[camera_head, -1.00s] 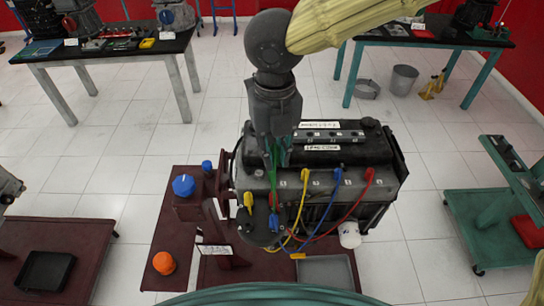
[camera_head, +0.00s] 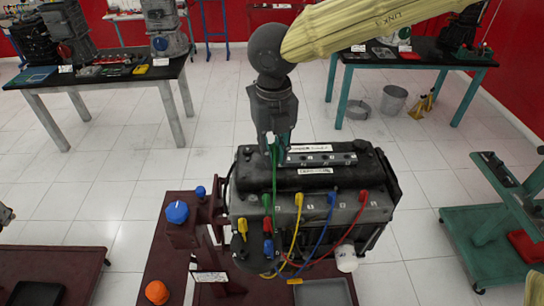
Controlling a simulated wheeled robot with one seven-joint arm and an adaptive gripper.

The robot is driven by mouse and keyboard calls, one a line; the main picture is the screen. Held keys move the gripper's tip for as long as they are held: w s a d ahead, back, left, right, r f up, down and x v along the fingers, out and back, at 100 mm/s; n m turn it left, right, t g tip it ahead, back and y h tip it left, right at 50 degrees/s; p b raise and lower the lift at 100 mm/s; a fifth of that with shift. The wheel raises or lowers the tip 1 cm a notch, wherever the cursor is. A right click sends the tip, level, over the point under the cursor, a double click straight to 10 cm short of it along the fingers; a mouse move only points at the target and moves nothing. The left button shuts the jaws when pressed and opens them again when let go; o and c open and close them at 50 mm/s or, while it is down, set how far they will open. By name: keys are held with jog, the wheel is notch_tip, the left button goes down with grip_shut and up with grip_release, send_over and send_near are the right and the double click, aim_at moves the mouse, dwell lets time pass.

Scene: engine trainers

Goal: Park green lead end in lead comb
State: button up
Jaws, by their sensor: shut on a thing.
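My gripper (camera_head: 275,153) is shut on the end of the green lead (camera_head: 274,183) and points down above the left part of the engine block (camera_head: 345,203). The lead hangs from the fingers toward the front of the engine. The fingers mostly hide the held end. The lead comb (camera_head: 322,159), a grey bar with several numbered places, lies on the dark engine top just right of the fingers. I cannot tell whether the fingers or lead touch it. Yellow (camera_head: 298,200), blue (camera_head: 333,199) and red (camera_head: 363,197) lead ends sit along the engine's front row.
A dark red stand with a blue knob (camera_head: 177,212) is left of the engine, with an orange knob (camera_head: 157,292) lower down. A grey tray (camera_head: 322,293) is in front. Teal carts (camera_head: 495,247) stand at right. Tables stand behind, with open floor between.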

jog(key=w+d, duration=0.2)
jog(key=w, duration=1)
jog(key=shift+w+d, duration=0.2)
jog(key=shift+d, duration=0.15)
dwell(0.4)
jog(key=shift+f, duration=0.1)
jog(key=shift+f+b, duration=0.45)
jog(key=shift+f, duration=1.75)
jog(key=shift+r+p, duration=0.1)
jog(key=shift+p, duration=0.4)
jog(key=shift+f, duration=0.25)
jog(key=shift+f+b, duration=0.75)
jog(key=shift+f, duration=1.8)
jog(key=shift+p, duration=0.4)
